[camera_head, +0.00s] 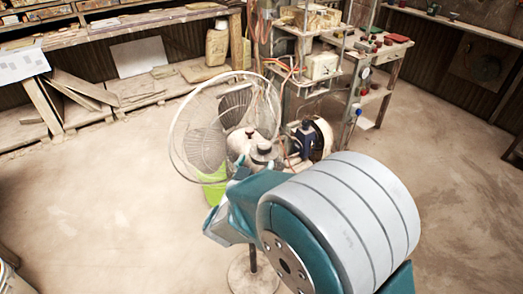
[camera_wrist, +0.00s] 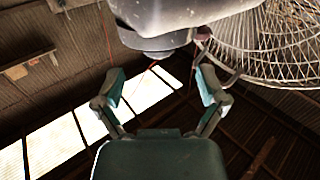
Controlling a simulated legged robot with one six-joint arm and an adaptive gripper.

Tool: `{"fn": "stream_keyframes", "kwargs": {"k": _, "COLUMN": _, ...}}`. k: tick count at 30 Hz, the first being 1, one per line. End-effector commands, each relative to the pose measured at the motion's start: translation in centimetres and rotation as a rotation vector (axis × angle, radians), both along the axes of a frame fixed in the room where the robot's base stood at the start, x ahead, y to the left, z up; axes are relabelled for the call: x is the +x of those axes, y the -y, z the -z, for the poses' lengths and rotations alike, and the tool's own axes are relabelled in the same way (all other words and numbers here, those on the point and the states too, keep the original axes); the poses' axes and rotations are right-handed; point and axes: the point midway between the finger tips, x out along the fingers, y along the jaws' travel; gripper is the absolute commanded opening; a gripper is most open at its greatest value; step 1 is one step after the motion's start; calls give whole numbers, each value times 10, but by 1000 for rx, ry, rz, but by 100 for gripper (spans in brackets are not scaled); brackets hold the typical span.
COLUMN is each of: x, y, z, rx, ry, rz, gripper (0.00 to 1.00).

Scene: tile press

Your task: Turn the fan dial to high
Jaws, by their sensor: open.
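The fan's wire cage (camera_head: 190,130) stands just beyond my arm in the head view, with its round base (camera_head: 252,278) on the floor. In the wrist view the fan's pale housing (camera_wrist: 175,12) fills the top middle, and the cage (camera_wrist: 275,45) is at the right. A grey round part (camera_wrist: 150,42) under the housing may be the dial; no marking or setting is readable. My gripper (camera_wrist: 160,90) is open and empty, its two fingers spread below that part and apart from it in the picture. My arm hides the gripper in the head view.
A green bin (camera_head: 213,178) stands behind the fan. A cluttered work stand (camera_head: 322,66) with hoses is behind to the right. A low shelf (camera_head: 150,92) and leaning boards line the back left. The floor left and right of my arm is clear.

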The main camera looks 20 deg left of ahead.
Motion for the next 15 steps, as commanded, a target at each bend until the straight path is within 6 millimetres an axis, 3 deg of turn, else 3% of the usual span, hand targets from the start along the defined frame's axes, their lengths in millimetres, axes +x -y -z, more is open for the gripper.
{"fn": "stream_keyframes", "kwargs": {"k": 6, "x": -41, "y": -3, "z": 0, "rx": 1, "ry": -1, "rz": -3, "gripper": 91}}
{"fn": "stream_keyframes", "kwargs": {"k": 15, "x": -56, "y": -3, "z": 1, "rx": 0, "ry": -1, "rz": 0, "gripper": 91}}
